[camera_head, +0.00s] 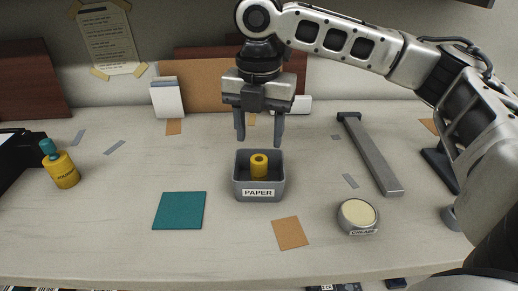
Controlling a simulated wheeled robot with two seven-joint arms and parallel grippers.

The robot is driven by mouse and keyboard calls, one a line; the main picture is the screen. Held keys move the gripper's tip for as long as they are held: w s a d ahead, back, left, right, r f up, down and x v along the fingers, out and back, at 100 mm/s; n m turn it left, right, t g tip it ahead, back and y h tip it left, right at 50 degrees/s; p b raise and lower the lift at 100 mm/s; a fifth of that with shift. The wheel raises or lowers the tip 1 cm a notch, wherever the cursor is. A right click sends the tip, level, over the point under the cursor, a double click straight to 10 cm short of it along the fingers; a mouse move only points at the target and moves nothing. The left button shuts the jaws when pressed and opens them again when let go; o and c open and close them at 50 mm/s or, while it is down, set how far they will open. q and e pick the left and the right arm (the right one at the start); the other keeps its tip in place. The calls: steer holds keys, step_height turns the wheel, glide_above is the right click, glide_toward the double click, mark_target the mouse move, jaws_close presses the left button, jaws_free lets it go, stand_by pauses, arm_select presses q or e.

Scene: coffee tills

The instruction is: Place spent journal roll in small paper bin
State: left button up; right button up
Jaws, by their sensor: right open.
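The spent journal roll (259,167) is a small yellow cylinder with a dark hole in its top. It stands upright inside the small paper bin (237,188), a grey open box labelled PAPER, in the middle of the counter. My right gripper (259,138) is open and empty, pointing down just above and behind the bin, with its fingers apart and clear of the roll. My left gripper is not in view.
A yellow bottle (63,173) with a teal top stands at the left. A teal square (180,210) and an orange-brown card (290,233) lie in front. A round grey tin (358,217) and a long grey bar (372,155) are at the right. White cards (167,99) stand behind.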

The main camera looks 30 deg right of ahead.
step_height(320, 180, up, 3)
stand_by(0.4)
